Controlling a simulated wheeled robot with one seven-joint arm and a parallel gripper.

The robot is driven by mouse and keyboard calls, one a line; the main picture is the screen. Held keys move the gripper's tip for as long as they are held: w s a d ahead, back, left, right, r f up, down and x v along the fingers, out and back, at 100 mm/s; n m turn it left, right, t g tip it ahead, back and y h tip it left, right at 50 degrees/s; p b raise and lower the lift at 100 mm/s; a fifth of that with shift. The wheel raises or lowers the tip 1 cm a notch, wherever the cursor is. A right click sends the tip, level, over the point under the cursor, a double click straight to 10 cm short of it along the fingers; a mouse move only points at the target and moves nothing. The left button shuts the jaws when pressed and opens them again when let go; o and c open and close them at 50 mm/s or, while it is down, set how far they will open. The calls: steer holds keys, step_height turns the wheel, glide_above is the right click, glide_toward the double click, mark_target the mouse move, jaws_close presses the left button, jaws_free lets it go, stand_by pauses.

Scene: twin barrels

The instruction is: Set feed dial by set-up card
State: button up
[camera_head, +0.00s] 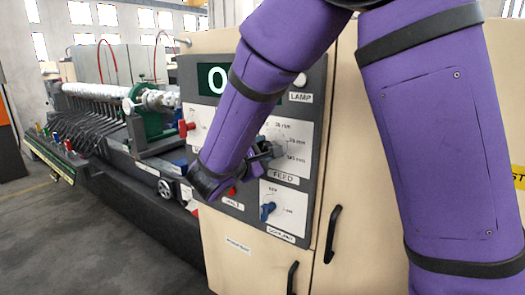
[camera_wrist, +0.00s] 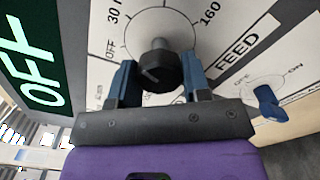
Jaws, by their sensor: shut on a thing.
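The feed dial is a black round knob (camera_wrist: 158,72) on a white scale plate marked FEED, seen in the wrist view. My gripper (camera_wrist: 160,78) is shut on it, one blue-grey finger on each side. A pale mark shows on the knob's face. Scale marks reading OFF, 30 and 160 show around it; other marks are hidden by my fingers. In the head view the FEED plate (camera_head: 292,150) shows several mm marks, and my gripper (camera_head: 266,151) and purple arm cover the dial. I cannot make out a set-up card.
A green-lit display (camera_wrist: 38,65) reads OFF in the wrist view. A blue switch (camera_head: 267,211) sits below the feed plate, a red lever (camera_head: 186,127) to its left, and a red button marked HALT near my wrist. Black cabinet handles (camera_head: 333,233) stick out below.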

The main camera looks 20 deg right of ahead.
steer(key=o, duration=0.9)
steer(key=v, duration=1.1)
steer(key=s+d+r+m+g+y, duration=0.2)
steer(key=s+d+m+g+y, duration=0.35)
steer(key=d, duration=0.95)
steer(key=s+r+m+y, duration=0.1)
steer(key=s+m+y, duration=0.2)
steer(key=s, duration=0.2)
steer(key=s+d+r+m+y, duration=0.1)
steer(key=s+m+y, duration=0.2)
steer(key=s, duration=0.3)
steer(key=s+d+m+y, duration=0.1)
steer(key=s+m+y, duration=0.2)
steer(key=s, duration=0.2)
steer(key=shift+s+r, duration=0.2)
steer(key=shift+r, duration=0.2)
